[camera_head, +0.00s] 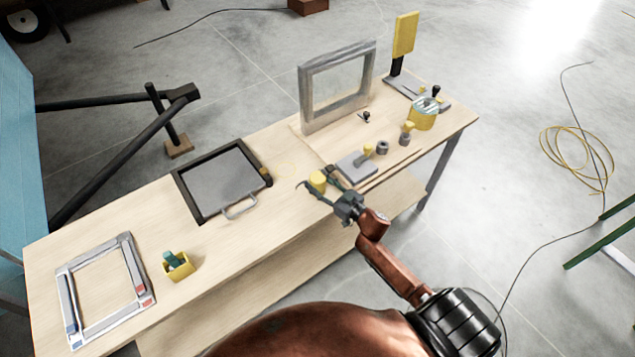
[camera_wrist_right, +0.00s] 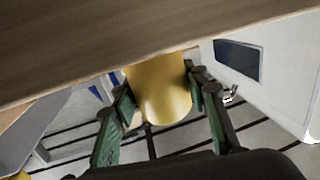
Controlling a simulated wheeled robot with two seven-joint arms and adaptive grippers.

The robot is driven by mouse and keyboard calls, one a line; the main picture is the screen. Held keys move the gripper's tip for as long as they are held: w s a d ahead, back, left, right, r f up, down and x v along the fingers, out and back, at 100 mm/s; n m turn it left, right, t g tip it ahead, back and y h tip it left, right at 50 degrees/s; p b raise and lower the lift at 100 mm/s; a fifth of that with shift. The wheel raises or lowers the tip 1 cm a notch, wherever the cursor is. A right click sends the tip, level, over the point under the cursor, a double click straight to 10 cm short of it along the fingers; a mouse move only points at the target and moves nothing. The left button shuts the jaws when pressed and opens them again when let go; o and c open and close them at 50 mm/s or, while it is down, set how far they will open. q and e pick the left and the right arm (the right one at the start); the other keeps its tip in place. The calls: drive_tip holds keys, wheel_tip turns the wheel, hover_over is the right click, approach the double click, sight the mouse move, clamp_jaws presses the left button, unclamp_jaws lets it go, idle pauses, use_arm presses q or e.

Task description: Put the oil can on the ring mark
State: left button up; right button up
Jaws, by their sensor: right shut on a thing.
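I cannot tell whether the can's base touches the bench top. A very faint ring-like outline (camera_head: 284,167) shows on the wood just left of the can; I cannot tell for sure that it is the ring mark. My left gripper is not in view.
The wooden bench (camera_head: 215,245) holds a black-edged tray (camera_head: 225,182) left of the can and a grey plate (camera_head: 355,165) with small parts right of it. A grey upright frame (camera_head: 305,98) stands behind. A yellow box (camera_head: 178,267) and a flat frame (camera_head: 128,262) lie farther left.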

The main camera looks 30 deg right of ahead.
drive_tip(key=shift+f, duration=0.2)
drive_tip(key=o, duration=1.3)
